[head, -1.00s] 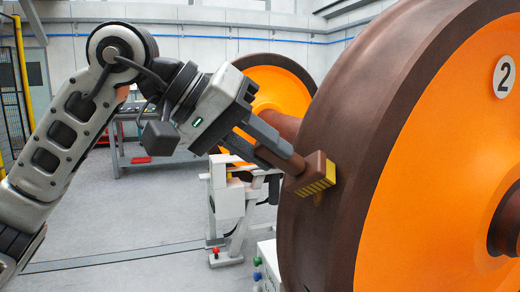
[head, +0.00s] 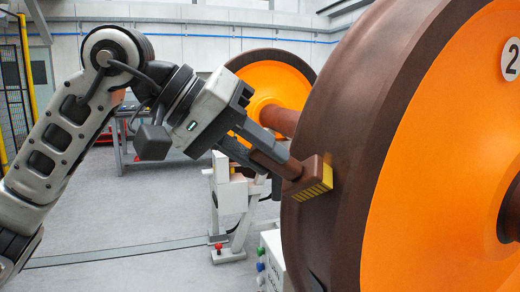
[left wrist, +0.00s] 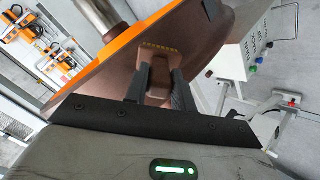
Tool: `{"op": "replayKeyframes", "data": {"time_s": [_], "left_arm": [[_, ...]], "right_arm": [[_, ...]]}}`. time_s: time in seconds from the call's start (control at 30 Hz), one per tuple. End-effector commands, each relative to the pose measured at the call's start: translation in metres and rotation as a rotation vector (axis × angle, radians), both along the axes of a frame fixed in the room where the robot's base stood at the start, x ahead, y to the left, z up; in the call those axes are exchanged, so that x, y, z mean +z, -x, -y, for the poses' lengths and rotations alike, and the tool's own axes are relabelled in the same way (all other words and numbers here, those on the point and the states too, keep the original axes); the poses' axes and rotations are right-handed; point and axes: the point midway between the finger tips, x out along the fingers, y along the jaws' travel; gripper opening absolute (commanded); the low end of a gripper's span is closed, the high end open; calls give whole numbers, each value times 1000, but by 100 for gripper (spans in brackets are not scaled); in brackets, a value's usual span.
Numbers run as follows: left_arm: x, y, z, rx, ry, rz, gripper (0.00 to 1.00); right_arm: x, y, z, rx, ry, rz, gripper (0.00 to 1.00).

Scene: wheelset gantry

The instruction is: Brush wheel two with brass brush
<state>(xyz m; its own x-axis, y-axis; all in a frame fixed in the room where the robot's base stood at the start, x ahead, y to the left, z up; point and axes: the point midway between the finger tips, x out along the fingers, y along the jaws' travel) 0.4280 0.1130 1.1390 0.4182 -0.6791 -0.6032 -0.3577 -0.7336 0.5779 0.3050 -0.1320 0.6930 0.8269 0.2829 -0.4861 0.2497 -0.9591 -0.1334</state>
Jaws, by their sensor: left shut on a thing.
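Wheel two (head: 447,170) is large, with an orange face, a brown rim and a round "2" plate (head: 511,59) at the right of the head view. My left gripper (head: 262,150) is shut on the brown handle of the brass brush (head: 306,176). The brush's yellow bristles (head: 314,192) point at the brown rim tread and appear to touch it. In the left wrist view the brush (left wrist: 157,65) sits between the fingers, with its bristles against the brown tread. My right gripper is not in view.
A second orange wheel (head: 264,85) stands behind, joined by a brown axle (head: 281,120). A white stand (head: 232,205) and a control box with coloured buttons (head: 271,260) are below the brush. Open grey floor (head: 130,215) lies to the left.

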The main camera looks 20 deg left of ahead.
Motion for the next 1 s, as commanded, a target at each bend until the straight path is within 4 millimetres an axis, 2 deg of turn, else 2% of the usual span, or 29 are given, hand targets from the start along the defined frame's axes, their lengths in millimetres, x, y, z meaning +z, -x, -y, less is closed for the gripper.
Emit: {"op": "replayKeyframes", "data": {"time_s": [0.5, 1.0], "left_arm": [[15, 27, -41, 4, 4, 7, 0], [18, 32, -48, 4, 5, 8, 0]], "right_arm": [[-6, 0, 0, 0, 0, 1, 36], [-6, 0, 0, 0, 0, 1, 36]]}}
